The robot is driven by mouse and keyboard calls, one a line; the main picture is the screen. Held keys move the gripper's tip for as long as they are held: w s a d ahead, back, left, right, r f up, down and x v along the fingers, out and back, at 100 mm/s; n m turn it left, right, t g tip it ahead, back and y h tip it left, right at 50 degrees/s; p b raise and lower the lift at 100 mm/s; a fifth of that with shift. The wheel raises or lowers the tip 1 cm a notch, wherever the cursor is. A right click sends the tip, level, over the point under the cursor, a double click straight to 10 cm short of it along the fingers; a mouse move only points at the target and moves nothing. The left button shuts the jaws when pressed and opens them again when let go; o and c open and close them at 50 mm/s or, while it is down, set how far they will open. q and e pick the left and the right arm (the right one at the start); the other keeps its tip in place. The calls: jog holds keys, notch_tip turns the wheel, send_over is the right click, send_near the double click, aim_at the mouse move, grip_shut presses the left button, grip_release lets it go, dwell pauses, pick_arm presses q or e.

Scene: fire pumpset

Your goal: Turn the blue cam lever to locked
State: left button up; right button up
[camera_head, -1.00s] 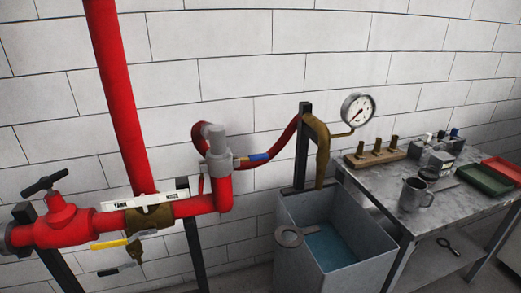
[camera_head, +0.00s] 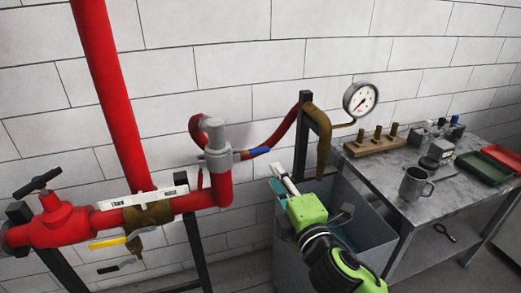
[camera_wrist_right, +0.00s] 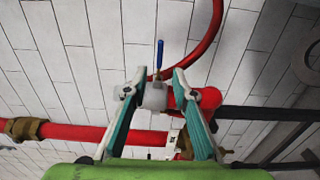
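The blue cam lever (camera_head: 259,152) sticks out to the right from the grey coupling (camera_head: 217,150) on the red pipe. In the right wrist view the lever (camera_wrist_right: 160,53) points up from the coupling (camera_wrist_right: 155,96), between and beyond the fingertips. My right gripper (camera_head: 277,176) is below and right of the lever in the head view, in front of the grey tank. Its teal-padded fingers (camera_wrist_right: 158,80) are spread apart and hold nothing. A gap to the lever shows in the head view. My left gripper is not in view.
The grey tank (camera_head: 379,246) stands below, partly hidden by my right arm. A red hose (camera_head: 281,138) and a gauge (camera_head: 360,99) are close by. A metal table (camera_head: 397,213) with a mug (camera_head: 414,185) is at right. Yellow-handled valve (camera_head: 108,242) at left.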

aim_at(262, 152)
jog(key=p+x, duration=0.2)
jog(key=x, duration=0.9)
jog(key=shift+p+x, duration=0.35)
jog(key=shift+x, duration=0.55)
jog(key=shift+f, duration=0.1)
grip_shut()
